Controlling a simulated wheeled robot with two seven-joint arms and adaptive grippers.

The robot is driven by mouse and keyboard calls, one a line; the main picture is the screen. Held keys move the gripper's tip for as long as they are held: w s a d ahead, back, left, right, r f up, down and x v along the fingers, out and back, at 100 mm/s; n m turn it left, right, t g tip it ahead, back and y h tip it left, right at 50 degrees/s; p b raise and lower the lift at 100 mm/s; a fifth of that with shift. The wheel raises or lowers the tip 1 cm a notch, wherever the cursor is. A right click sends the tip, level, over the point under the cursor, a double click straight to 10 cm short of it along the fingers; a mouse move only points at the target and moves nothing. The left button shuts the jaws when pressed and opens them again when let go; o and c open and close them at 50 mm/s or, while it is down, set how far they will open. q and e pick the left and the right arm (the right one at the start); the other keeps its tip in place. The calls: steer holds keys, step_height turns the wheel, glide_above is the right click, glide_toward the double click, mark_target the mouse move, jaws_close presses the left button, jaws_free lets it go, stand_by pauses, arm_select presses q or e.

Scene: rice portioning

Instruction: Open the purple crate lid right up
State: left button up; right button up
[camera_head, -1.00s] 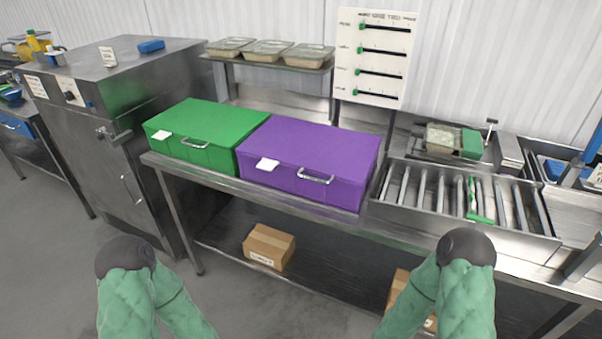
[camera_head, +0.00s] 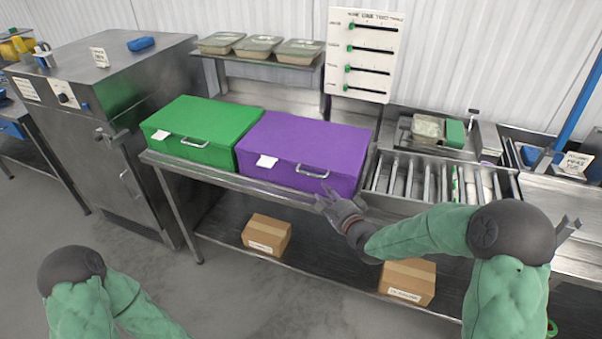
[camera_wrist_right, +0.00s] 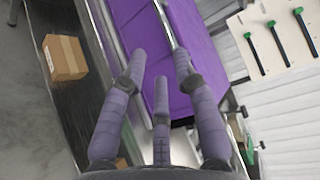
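The purple crate (camera_head: 303,146) stands on the steel bench with its lid down. Its silver bar handle (camera_head: 312,171) is on the front face, with a white label (camera_head: 267,161) to the left. My right gripper (camera_head: 328,197) is just in front of and below the handle, at the bench's front edge. In the right wrist view my right gripper (camera_wrist_right: 160,75) has its fingers spread, with nothing between them. The purple crate (camera_wrist_right: 150,30) and its handle (camera_wrist_right: 166,24) lie beyond the fingertips, apart from them. My left gripper is out of view; only my left arm shows.
A closed green crate (camera_head: 203,133) stands right beside the purple one. A roller conveyor (camera_head: 440,183) is to the right. A shelf with several trays (camera_head: 260,47) and a slider board (camera_head: 362,52) stand behind. Cardboard boxes (camera_head: 267,234) sit on the lower shelf.

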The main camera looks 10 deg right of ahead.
mark_target(311, 175)
steer(key=b+x, duration=0.1)
steer(key=x, duration=0.9)
steer(key=shift+w+r+b, duration=0.1)
steer(key=shift+w+b, duration=0.25)
steer(key=shift+w, duration=0.1)
jaws_close()
